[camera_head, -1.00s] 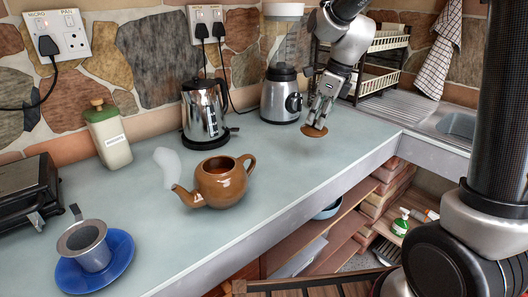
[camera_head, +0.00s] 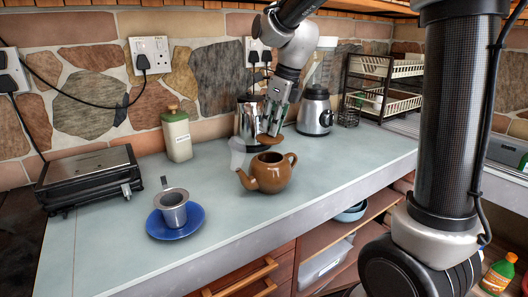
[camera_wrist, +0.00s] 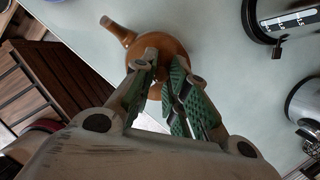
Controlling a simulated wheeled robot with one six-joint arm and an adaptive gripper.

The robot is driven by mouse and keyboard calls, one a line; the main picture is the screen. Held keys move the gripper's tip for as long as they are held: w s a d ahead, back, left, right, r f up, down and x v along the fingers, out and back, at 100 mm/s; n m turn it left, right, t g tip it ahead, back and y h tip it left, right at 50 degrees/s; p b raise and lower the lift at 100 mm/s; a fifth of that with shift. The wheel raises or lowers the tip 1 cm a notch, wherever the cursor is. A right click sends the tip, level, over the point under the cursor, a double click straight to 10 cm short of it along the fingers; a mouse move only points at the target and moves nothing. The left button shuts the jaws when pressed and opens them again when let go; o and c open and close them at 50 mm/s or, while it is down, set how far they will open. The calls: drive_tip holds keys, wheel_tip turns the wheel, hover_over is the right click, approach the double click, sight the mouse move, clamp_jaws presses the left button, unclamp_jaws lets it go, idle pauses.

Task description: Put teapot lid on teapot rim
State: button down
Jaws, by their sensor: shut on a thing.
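The brown teapot (camera_head: 265,178) stands upright on the pale counter, spout to the left and handle to the right, its dark top opening showing. My gripper (camera_head: 271,128) is shut on the brown teapot lid (camera_head: 269,140), holding it roughly level, a little above the teapot and apart from it. In the wrist view, my gripper's green-padded fingers (camera_wrist: 165,72) point at a brown round shape (camera_wrist: 172,48); lid and teapot overlap there and their border is hard to tell. A projecting teapot part (camera_wrist: 116,29) shows at upper left.
A metal kettle (camera_head: 246,122) stands behind the teapot, with a blender (camera_head: 315,112) to its right. A pale translucent shape (camera_head: 237,150) hangs by the spout. A metal cup (camera_head: 173,208) sits on a blue saucer (camera_head: 189,226) at front left. Counter right of the teapot is clear.

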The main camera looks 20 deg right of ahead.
sight(272, 144)
drive_tip(key=shift+d+f, duration=0.1)
drive_tip(key=shift+f, duration=2.85)
drive_tip(key=shift+f, duration=0.2)
drive_tip(key=c, duration=1.4)
unclamp_jaws()
drive_tip(key=shift+c, duration=0.2)
drive_tip(key=v, duration=1.2)
drive_tip(key=s+d+f+n+t+h, duration=0.1)
drive_tip(key=s+d+n, duration=0.5)
drive_tip(key=s+n, duration=0.6)
drive_tip(key=s+d+f+n+t+h, duration=0.1)
drive_tip(key=s+d+f+n, duration=0.2)
drive_tip(key=s+n, duration=0.9)
drive_tip(key=shift+d+f+n, duration=0.25)
drive_tip(key=shift+d+n, duration=1.05)
drive_tip(key=shift+d, duration=0.15)
